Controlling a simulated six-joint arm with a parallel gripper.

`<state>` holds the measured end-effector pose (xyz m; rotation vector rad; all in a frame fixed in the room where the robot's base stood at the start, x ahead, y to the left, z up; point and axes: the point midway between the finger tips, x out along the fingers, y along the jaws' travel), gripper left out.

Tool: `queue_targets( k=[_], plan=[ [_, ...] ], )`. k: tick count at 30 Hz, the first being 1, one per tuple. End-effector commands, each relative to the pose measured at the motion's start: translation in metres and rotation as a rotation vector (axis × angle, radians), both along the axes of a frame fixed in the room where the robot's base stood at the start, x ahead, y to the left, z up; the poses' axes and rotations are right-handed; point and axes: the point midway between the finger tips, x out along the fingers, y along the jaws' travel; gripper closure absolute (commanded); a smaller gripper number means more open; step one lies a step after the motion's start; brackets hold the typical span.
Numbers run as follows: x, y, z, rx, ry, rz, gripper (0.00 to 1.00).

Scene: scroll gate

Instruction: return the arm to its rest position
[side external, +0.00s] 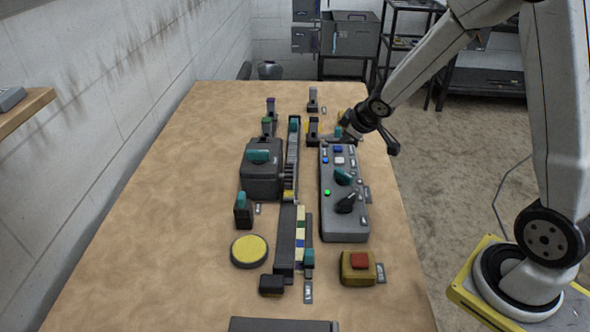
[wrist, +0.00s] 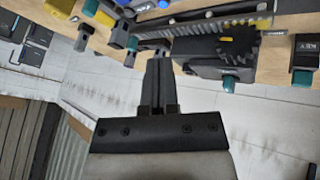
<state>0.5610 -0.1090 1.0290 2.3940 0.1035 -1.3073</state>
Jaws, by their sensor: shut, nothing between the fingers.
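My gripper (side external: 352,124) is near the far end of the grey control panel, at the right side of the table in the side view. In the wrist view my gripper (wrist: 157,58) shows its two dark fingers together, with nothing between them. The fingertips overlap the edge of the table machinery in that view; I cannot tell how far above it they are. The grey control panel (side external: 342,222) carries blue and white buttons, a green light, a teal knob and a black knob. My arm reaches in from the upper right.
A long toothed rail (side external: 291,160) runs down the middle of the table (side external: 180,205). Beside it stand a dark box (side external: 262,182) with a teal handle, a yellow disc (side external: 249,251) and a red-topped yellow box (side external: 358,272). Small posts stand at the back. The table's left side is clear.

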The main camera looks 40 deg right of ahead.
Motion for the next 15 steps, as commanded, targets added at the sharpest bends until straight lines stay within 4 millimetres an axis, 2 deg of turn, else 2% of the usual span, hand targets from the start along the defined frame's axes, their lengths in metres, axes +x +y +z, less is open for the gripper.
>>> queue_targets(
  k=[1, 9, 12, 15],
  plan=[
    [-0.014, 0.013, 0.004, 0.023, 0.024, -0.03, 1.0],
    [-0.101, 0.072, 0.007, 0.167, 0.195, -0.206, 1.0],
    [-0.13, 0.088, 0.006, 0.213, 0.253, -0.254, 1.0],
    [-0.151, 0.1, 0.006, 0.249, 0.296, -0.287, 1.0]
  ],
)
